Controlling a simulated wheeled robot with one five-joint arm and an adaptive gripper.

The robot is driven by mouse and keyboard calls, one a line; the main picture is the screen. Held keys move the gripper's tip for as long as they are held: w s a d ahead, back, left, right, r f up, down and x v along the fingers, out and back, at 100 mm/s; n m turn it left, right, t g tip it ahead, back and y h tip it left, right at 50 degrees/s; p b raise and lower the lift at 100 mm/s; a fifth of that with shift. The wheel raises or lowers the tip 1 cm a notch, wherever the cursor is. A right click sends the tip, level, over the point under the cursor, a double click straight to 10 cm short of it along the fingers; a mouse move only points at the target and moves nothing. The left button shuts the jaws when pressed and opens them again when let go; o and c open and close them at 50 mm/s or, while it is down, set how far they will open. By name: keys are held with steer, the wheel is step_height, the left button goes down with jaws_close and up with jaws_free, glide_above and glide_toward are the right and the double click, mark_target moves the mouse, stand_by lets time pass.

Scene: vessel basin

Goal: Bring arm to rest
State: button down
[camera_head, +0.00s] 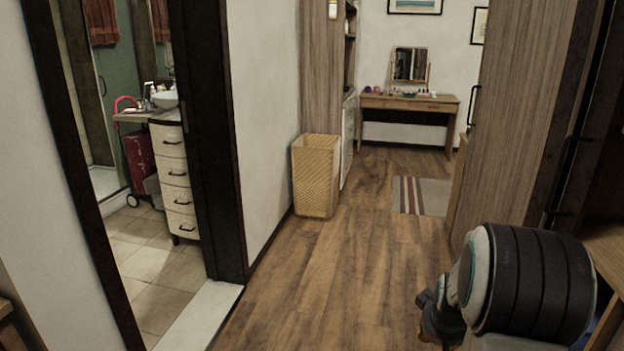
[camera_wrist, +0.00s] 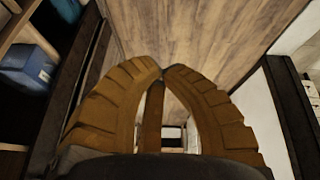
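My arm (camera_head: 530,285) is at the lower right of the head view, folded close to my body, with its dark ribbed link nearest the camera. My gripper shows in the wrist view (camera_wrist: 163,71). Its ribbed orange-brown fingers meet at the tips and hold nothing visible. The gripper hangs over the wooden floor (camera_wrist: 185,30). In the head view most of the gripper is hidden behind the arm or below the frame.
A doorway at left opens to a tiled bathroom with a white vessel basin (camera_head: 165,99) on a drawer cabinet (camera_head: 175,185). A wicker basket (camera_head: 316,178) stands by the wall. Wooden furniture (camera_head: 605,250) is close to my arm at right. The middle floor is clear.

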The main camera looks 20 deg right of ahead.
steer(key=s+a+r+p, duration=0.1)
steer(key=a+r+p, duration=0.3)
steer(key=a+r, duration=0.55)
steer(key=s+a+r+n+y+p, duration=0.3)
steer(key=s+a+r+p, duration=0.7)
steer(key=s+a+r, duration=0.4)
step_height(320, 180, up, 2)
steer(key=shift+s+a+r+g, duration=0.2)
steer(key=shift+a+g, duration=0.1)
steer(key=shift+a, duration=0.2)
